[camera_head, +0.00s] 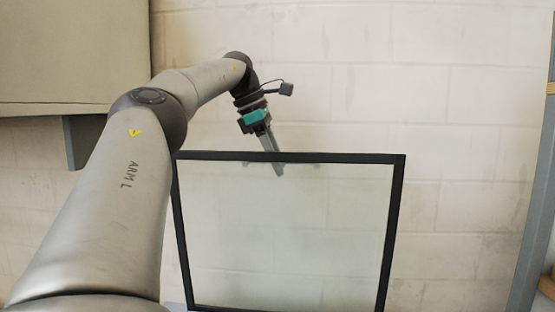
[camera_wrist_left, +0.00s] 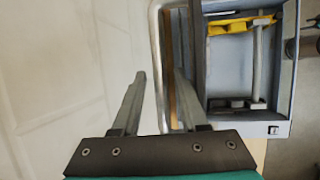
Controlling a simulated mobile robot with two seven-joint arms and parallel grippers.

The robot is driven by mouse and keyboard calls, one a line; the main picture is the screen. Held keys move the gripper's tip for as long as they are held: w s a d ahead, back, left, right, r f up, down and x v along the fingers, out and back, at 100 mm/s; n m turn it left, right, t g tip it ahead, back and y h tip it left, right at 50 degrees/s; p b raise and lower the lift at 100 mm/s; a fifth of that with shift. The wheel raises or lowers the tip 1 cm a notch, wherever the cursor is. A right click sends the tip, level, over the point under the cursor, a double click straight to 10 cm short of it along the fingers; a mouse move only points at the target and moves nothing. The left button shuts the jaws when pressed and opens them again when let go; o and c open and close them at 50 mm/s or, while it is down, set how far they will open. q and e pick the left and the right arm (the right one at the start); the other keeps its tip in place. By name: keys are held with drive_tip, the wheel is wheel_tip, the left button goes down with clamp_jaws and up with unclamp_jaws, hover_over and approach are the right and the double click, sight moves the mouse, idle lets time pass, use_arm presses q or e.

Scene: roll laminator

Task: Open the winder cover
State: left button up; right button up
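The winder cover (camera_head: 285,235) seems to be the clear panel in a black frame, upright in the lower middle of the head view. My left gripper (camera_head: 278,168) points down at the frame's top edge. In the left wrist view, my left gripper (camera_wrist_left: 158,78) has its two fingers apart. A bent metal bar (camera_wrist_left: 157,65), which looks like a handle, runs between the fingers. I see a gap between the bar and the left finger; contact with the right finger is unclear. My right gripper is out of view.
In the left wrist view, an open grey-blue housing (camera_wrist_left: 280,110) with a yellow part (camera_wrist_left: 238,25) and rollers lies to the right. In the head view, a beige cabinet (camera_head: 70,50) hangs at upper left, and a grey post (camera_head: 535,190) stands at right before the brick wall.

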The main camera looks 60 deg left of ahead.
use_arm(q)
drive_tip(key=shift+d+r, duration=0.25)
drive_tip(key=shift+a+r, duration=0.1)
drive_tip(key=shift+s+r, duration=0.15)
drive_tip(key=shift+r, duration=0.05)
drive_tip(key=s+a+r+b, duration=0.1)
drive_tip(key=s+r, duration=0.1)
drive_tip(key=s, duration=0.4)
drive_tip(key=s+a+r+b, duration=0.1)
drive_tip(key=s+a, duration=0.1)
drive_tip(key=s, duration=0.5)
drive_tip(key=shift+s+a+r+b, duration=0.2)
drive_tip(key=shift+a+r+b, duration=0.1)
drive_tip(key=shift+r+b, duration=0.1)
drive_tip(key=shift+r, duration=0.1)
